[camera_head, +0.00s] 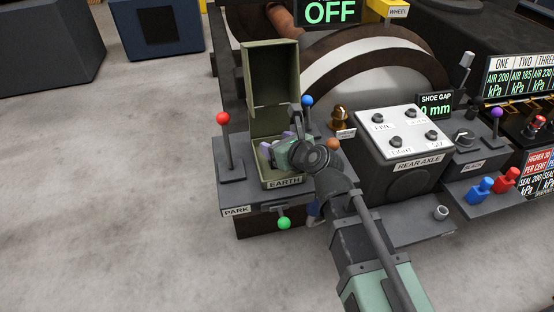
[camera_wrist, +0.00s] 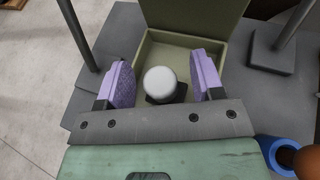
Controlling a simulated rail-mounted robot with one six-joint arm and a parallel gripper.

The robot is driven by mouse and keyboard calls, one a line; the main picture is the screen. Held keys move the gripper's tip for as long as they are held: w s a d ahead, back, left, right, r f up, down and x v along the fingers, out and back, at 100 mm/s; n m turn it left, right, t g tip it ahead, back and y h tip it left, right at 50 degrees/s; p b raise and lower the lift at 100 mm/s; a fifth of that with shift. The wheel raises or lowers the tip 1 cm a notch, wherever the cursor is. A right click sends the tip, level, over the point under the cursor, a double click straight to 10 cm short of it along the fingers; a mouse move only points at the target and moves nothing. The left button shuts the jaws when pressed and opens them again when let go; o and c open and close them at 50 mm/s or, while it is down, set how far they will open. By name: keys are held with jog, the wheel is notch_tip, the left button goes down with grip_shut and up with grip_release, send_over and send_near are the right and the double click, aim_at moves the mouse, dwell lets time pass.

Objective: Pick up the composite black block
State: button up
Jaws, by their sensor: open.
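In the wrist view, a black block (camera_wrist: 180,94) shows as a dark square base under a pale grey round cap (camera_wrist: 159,80). I take it for the composite black block. It sits inside an olive open box (camera_wrist: 185,40). My gripper (camera_wrist: 164,82) is open, with one purple finger pad on each side of the cap and gaps to both. In the head view my gripper (camera_head: 279,149) reaches into the box (camera_head: 252,160), labelled EARTH, and hides the block. I cannot tell how far the fingertips are above the box floor.
The box's lid (camera_head: 272,72) stands open behind it. A red-knobbed lever (camera_head: 224,120) is on the left, a blue-knobbed lever (camera_head: 307,101) behind right, and a green knob (camera_head: 284,223) in front. The REAR AXLE panel (camera_head: 403,130) stands to the right.

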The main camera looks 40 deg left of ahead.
jog(key=c, duration=1)
jog(key=shift+c, duration=0.2)
